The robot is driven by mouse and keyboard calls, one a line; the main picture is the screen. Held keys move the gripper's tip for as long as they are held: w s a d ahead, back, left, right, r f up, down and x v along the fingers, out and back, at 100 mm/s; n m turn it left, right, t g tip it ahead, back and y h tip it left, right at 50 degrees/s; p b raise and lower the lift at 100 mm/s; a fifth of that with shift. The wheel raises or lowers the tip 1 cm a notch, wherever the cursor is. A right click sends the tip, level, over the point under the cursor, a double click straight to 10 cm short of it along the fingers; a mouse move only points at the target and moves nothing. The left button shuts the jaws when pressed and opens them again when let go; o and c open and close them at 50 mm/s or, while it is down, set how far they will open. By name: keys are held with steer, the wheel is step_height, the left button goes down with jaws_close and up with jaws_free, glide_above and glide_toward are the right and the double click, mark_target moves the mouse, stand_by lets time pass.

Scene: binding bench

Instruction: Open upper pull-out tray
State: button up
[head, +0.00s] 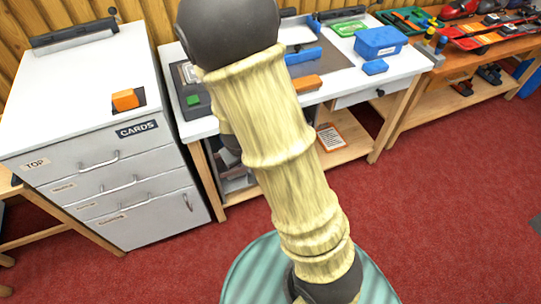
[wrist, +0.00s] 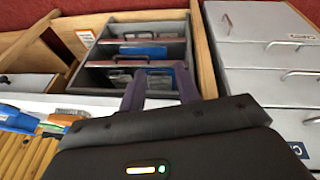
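A grey unit with pull-out trays (wrist: 92,79) shows in the wrist view, which appears upside down. Its trays have metal handles and blue contents. The tray nearest my gripper, with a handle (wrist: 130,59), appears to be the upper one and looks shut or nearly so. My gripper (wrist: 160,74) has two dark purple fingers, apart with nothing seen held, in front of this tray. I cannot tell whether they touch it. In the head view the unit is mostly hidden under the bench behind my arm; my gripper is not visible there.
A white drawer cabinet (head: 180,178) stands left of the bench, close beside the unit; it also shows in the wrist view (wrist: 257,55). The bench (head: 405,62) carries a blue box (head: 379,42) and orange block. Red carpet (head: 440,200) is free in front.

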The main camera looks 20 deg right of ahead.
steer(key=w+d+f+n+t+h+b, duration=0.1)
steer(key=w+f+n+t+h+b, duration=0.1)
steer(key=f+b, duration=0.5)
steer(key=w+d+f+n+t+h+b, duration=0.2)
steer(key=w+f+n+t+h+b, duration=0.1)
steer(key=f+h+b, duration=0.2)
steer(key=w+d+f+n+t+h+b, duration=0.1)
steer(key=w+f+n+t+h+b, duration=0.1)
steer(key=f+b, duration=0.7)
step_height(320, 180, down, 4)
steer(key=shift+w+d+r+n+t+h, duration=0.15)
steer(key=shift+w+n+t+h, duration=0.25)
steer(key=shift+w+n+h, duration=0.35)
steer(key=shift+w+b, duration=0.1)
steer(key=shift+b, duration=0.2)
steer(key=b+x, duration=0.4)
steer(key=x, duration=1.3)
steer(key=shift+d+f+b, duration=0.15)
steer(key=shift+f+b, duration=0.05)
steer(key=shift+b, duration=0.15)
jaws_close()
